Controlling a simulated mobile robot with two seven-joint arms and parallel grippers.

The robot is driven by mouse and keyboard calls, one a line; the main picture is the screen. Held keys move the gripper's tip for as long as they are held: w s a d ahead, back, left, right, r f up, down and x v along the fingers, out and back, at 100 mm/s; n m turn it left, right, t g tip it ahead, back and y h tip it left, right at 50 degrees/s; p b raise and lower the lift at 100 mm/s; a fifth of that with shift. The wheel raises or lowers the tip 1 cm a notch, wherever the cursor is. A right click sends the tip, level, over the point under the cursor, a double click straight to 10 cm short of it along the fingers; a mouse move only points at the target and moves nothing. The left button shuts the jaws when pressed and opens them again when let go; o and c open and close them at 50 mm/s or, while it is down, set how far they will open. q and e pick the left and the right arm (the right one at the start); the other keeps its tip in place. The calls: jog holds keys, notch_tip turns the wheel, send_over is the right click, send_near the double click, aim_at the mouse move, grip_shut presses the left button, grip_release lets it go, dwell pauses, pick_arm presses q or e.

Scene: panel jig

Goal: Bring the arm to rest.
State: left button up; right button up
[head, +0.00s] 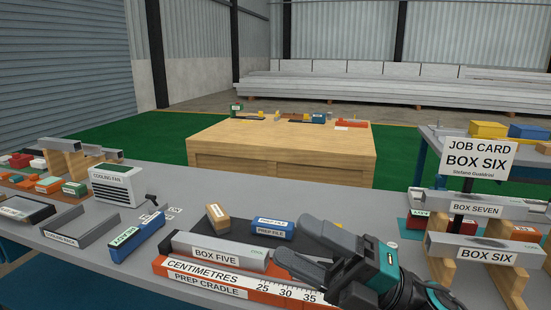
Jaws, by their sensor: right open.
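My right gripper (299,243) is open, low in the middle right of the head view. Its fingers point left, over or just beside the right end of the grey bar labelled BOX FIVE (217,250). I see nothing between the fingers. The BOX FIVE bar lies behind the orange prep cradle with the centimetre scale (215,280). My gripper and wrist cover the right end of that cradle. My left gripper is not in view.
A blue prep file (272,228) and a tan block (217,219) lie close behind the bar. The BOX SIX bar (472,250) rests on wooden supports at right, under the job card (478,158).

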jog(key=w+d+f+m+t+h+p, duration=0.15)
jog(key=d+f+m+t+h, duration=0.25)
jog(key=f+m+t+h, duration=0.55)
jog(key=w+d+f+m+t+h+p, duration=0.15)
jog(key=d+f+m+t+h, duration=0.3)
jog(key=m, duration=1.05)
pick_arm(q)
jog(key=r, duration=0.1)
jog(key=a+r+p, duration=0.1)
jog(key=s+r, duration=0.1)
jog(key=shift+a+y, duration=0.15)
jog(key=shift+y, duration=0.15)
pick_arm(e)
jog(key=s+d+f+m+g+h, duration=0.2)
jog(key=s+f, duration=0.4)
jog(key=f, duration=0.3)
jog(key=s+d+f+m+g+h, duration=0.3)
jog(key=s+f+m+g+h, duration=0.1)
jog(key=f, duration=0.6)
jog(key=s+m+g, duration=0.1)
jog(key=s+m, duration=0.1)
jog(key=shift+s+d+g+h, duration=0.15)
jog(key=shift+s+g+h, duration=0.15)
jog(key=shift+s+h, duration=0.1)
jog(key=shift+w+m, duration=0.1)
jog(key=shift+m, duration=0.15)
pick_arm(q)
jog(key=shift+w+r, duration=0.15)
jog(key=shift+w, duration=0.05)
